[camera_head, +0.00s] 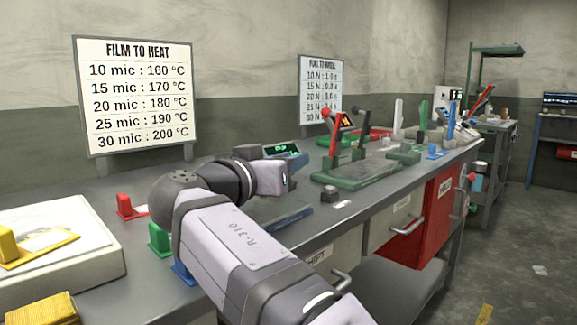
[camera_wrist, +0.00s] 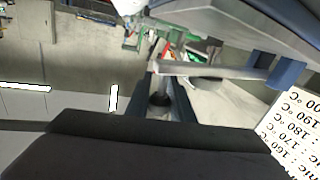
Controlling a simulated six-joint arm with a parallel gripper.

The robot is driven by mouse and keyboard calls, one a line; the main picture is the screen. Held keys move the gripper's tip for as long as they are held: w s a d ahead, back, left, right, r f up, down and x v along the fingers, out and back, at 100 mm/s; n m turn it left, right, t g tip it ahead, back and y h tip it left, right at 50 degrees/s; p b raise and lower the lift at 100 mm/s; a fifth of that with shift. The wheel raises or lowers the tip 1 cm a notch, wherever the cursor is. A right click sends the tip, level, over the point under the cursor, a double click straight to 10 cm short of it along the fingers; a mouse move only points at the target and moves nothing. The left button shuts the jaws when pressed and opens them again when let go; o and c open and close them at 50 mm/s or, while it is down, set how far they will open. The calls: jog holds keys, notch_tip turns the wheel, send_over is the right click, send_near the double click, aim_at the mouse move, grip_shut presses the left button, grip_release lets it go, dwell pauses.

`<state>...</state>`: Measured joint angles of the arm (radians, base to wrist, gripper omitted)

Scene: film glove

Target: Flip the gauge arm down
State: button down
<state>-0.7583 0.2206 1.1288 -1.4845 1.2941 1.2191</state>
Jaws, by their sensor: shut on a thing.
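The gauge shows a blue base (camera_head: 291,217) on the bench in the head view, just beyond my forearm. In the wrist view a pale grey bar, the gauge arm (camera_wrist: 215,70), runs sideways from a blue block (camera_wrist: 285,70). My gripper (camera_wrist: 160,102) is shut on the gauge arm near its free end, by a dark round part. The fingers show only as dark shapes, and the exact contact is hard to see. In the head view my wrist hides the fingertips and most of the gauge arm, so its angle cannot be told.
A small readout with a green display (camera_head: 282,150) stands behind my wrist. A green sealer with a red lever (camera_head: 331,133) is to the right. Red (camera_head: 127,207) and green (camera_head: 159,240) blocks are left of my arm. A white slab (camera_head: 60,270) fills the near left.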

jog(key=c, duration=1.5)
grip_release()
jog(key=shift+c, duration=0.2)
jog(key=shift+v, duration=3.7)
